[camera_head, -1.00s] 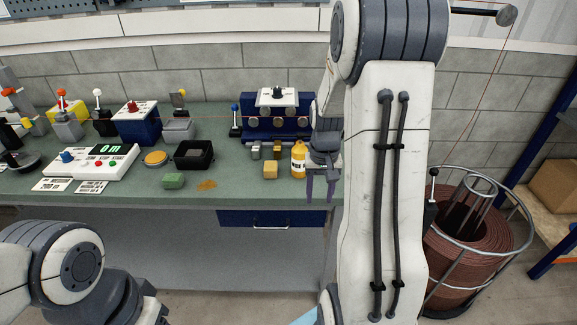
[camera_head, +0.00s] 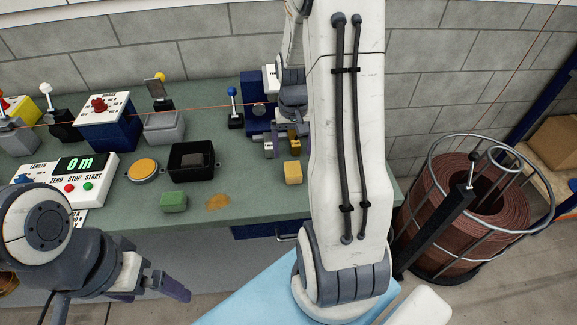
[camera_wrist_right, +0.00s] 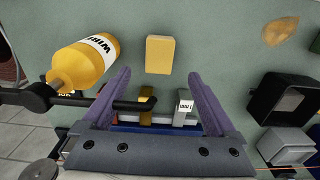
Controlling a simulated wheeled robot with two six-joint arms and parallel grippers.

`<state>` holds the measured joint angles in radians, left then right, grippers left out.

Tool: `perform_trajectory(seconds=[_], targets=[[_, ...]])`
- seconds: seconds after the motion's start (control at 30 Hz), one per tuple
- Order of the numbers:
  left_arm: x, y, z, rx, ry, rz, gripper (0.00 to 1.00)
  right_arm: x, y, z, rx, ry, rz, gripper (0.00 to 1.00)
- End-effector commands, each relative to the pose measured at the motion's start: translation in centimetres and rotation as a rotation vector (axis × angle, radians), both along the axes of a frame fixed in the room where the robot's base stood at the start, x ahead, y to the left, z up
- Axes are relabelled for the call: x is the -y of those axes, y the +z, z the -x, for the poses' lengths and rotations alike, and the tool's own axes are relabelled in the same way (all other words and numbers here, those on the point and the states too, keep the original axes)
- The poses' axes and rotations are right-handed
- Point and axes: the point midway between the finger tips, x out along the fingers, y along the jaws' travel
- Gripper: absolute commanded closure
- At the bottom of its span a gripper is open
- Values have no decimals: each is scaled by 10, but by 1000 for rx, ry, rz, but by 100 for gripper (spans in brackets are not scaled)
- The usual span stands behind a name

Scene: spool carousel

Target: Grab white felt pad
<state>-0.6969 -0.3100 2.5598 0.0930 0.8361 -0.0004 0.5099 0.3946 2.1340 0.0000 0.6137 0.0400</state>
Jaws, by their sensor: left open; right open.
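I cannot make out a white felt pad with certainty. In the right wrist view, a small pale block (camera_wrist_right: 186,106) with a printed label stands beside a gold block (camera_wrist_right: 147,104). Both appear between the spread fingers of my right gripper (camera_wrist_right: 158,76), which is open and empty. A pale yellow block (camera_wrist_right: 159,54) lies just beyond its fingertips; it also shows in the head view (camera_head: 293,172). In the head view my right gripper (camera_head: 284,146) is low over the bench, partly hidden by my arm. My left gripper (camera_head: 165,284) is open and empty in front of the bench.
A yellow bottle (camera_wrist_right: 84,64) lies close to the right gripper's finger. A wire spool (camera_head: 437,210) stands right.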

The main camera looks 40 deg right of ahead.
Motion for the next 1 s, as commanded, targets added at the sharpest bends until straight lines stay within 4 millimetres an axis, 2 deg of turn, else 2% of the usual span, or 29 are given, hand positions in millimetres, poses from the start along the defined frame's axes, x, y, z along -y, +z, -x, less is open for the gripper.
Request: perform_trajectory(seconds=[0.1,0.37,0.63,0.93,0.97,1.0], targets=[[0,3,0,0,0,0,0,-2,-18,0,-3,3,-2,7],[0,8,0,0,0,0,0,-2,-39,2,-4,2,-3,7],[0,17,0,0,1,0,0,0,-76,5,-3,1,-2,7],[0,17,0,0,1,0,0,1,-82,5,1,0,1,7],[0,17,0,0,1,0,0,1,-82,5,1,0,1,11],[0,17,0,0,1,0,0,1,-82,5,1,0,1,27]])
